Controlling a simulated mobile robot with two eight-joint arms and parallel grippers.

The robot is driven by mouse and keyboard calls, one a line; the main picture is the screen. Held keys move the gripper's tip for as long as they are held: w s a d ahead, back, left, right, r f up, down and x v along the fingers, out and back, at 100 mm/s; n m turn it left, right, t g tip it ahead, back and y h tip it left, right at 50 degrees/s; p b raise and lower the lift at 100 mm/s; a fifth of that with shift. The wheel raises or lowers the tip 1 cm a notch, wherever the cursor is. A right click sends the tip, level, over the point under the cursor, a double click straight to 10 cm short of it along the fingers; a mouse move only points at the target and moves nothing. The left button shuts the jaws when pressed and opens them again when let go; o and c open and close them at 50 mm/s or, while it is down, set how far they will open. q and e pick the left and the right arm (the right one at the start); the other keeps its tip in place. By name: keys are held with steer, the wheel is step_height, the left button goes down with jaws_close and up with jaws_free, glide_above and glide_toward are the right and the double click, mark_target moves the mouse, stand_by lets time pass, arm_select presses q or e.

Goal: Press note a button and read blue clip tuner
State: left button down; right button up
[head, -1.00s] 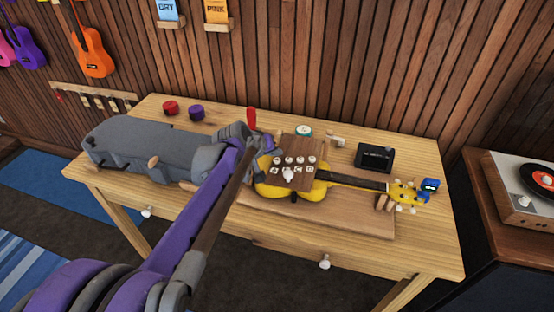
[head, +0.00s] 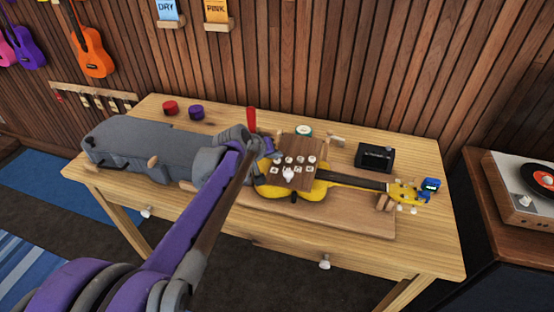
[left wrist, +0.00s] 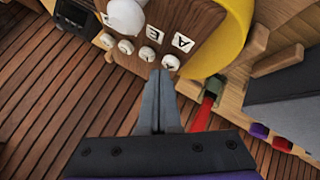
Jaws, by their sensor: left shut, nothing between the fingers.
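A yellow ukulele (head: 330,180) lies on a wooden board on the workbench. A brown wooden button box (head: 302,150) rests over its body, with a row of round white buttons above a row of lettered tiles. In the left wrist view the tile marked A (left wrist: 182,42) is beside the end button (left wrist: 171,62). My left gripper (left wrist: 161,73) is shut and empty, its tips at that end button; contact cannot be told. The blue clip tuner (head: 430,188) is on the headstock; its small display looks lit, its reading too small to make out. My right gripper is out of view.
A black box (head: 375,157) stands behind the ukulele neck. Red (head: 170,107) and purple (head: 196,112) round pots are at the back left. The bench's front right is clear.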

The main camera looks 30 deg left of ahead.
arm_select(q)
steer(key=shift+f, duration=0.45)
stand_by(0.6)
steer(key=shift+r+p, duration=0.6)
steer(key=shift+r, duration=0.4)
step_height(320, 180, up, 5)
steer(key=p, duration=0.3)
stand_by(0.6)
